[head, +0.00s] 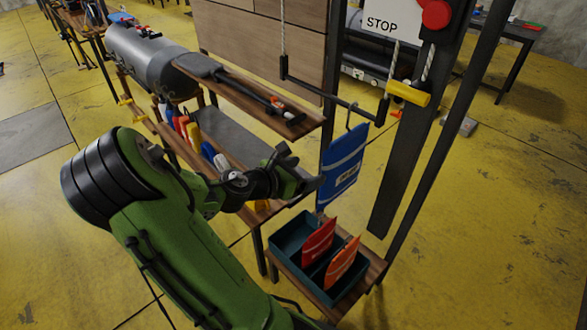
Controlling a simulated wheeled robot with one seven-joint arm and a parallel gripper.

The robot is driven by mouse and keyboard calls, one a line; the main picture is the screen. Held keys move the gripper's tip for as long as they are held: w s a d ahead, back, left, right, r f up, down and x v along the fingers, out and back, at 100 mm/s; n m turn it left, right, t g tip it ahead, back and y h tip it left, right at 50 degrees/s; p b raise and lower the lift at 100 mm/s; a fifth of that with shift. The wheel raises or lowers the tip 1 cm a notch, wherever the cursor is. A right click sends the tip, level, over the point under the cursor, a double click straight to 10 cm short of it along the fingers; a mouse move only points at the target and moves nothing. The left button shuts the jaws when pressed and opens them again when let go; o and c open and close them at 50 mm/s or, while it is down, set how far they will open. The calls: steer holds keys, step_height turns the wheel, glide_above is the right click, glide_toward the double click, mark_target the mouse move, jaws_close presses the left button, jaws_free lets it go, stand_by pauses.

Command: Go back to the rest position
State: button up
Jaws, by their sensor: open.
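My gripper (312,186) is at the end of my green arm, in the middle of the head view. It is open, with nothing visible between its fingers. It is just left of a blue packet (343,167) that hangs from a hook under a dark bar. From this one view I cannot tell whether the fingers touch the packet or are apart from it.
A dark teal bin (289,240) with red (318,242) and orange (342,262) packets stands on a small wooden shelf below. A wooden shelf (255,97) holds a paddle. Dark posts and a STOP sign (382,24) stand to the right.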

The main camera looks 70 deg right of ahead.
steer(key=v, duration=0.4)
steer(key=shift+a+p, duration=0.1)
steer(key=shift+p, duration=0.2)
steer(key=w+a+f+m+t+y, duration=0.1)
steer(key=w+a+m+t+y, duration=0.25)
steer(key=a, duration=0.35)
steer(key=w+a+f+m+t+y, duration=0.1)
steer(key=w+a+m+t+y, duration=0.25)
steer(key=a+m, duration=0.2)
steer(key=s+a+r+m+t+y, duration=0.2)
steer(key=a+r, duration=0.2)
steer(key=a, duration=0.6)
steer(key=s+a+r+m+t+y, duration=0.2)
steer(key=a+r, duration=0.3)
steer(key=a, duration=0.6)
steer(key=shift+y, duration=0.8)
steer(key=shift+r, duration=0.1)
